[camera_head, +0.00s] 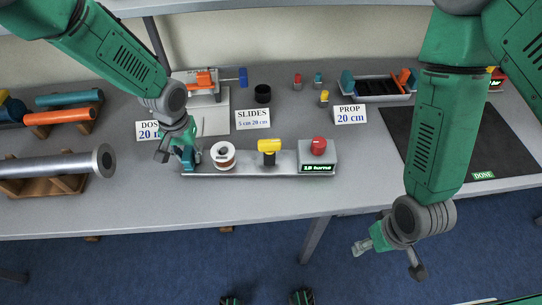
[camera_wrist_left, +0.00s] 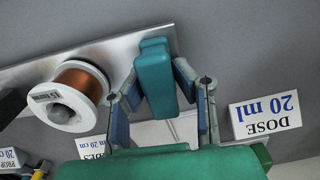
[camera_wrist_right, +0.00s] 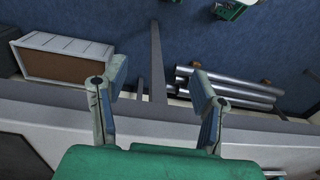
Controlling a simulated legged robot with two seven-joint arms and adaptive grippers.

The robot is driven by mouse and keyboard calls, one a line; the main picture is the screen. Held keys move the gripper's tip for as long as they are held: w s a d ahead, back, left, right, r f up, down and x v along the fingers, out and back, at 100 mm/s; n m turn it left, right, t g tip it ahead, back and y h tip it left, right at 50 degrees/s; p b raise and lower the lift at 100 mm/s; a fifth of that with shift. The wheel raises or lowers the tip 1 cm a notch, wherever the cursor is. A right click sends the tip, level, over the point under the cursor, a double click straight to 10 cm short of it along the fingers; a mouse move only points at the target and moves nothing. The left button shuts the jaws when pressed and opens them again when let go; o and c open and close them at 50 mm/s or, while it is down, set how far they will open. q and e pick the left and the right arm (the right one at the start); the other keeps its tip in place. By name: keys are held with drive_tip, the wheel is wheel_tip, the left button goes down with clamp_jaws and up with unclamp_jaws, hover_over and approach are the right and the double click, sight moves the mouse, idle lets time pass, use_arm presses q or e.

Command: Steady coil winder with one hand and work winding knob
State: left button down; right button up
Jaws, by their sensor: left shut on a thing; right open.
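The coil winder is a long metal base (camera_head: 245,172) near the table's front edge. It carries a white spool with copper wire (camera_head: 223,156), a yellow knob (camera_head: 268,146) on a post, and a grey box (camera_head: 318,157) with a red button and a green "10 turns" display. My left gripper (camera_head: 190,155) is shut on the teal handle (camera_wrist_left: 155,78) at the base's left end, with the spool (camera_wrist_left: 75,95) beside it in the left wrist view. My right gripper (camera_head: 387,250) is open and empty, in front of the table edge and away from the winder; its fingers (camera_wrist_right: 158,95) show nothing between them.
A dark mat (camera_head: 455,140) lies at right. Pipes on wooden stands (camera_head: 45,185) are at left. The table front right of the winder is clear.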

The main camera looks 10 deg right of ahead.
drive_tip(key=shift+s+d+r, duration=0.5)
drive_tip(key=shift+s+r, duration=0.15)
drive_tip(key=shift+r, duration=0.1)
drive_tip(key=shift+s+d+r, duration=0.45)
drive_tip(key=shift+s+r, duration=0.15)
drive_tip(key=shift+r, duration=0.1)
use_arm(q)
drive_tip(key=c, duration=1.2)
unclamp_jaws()
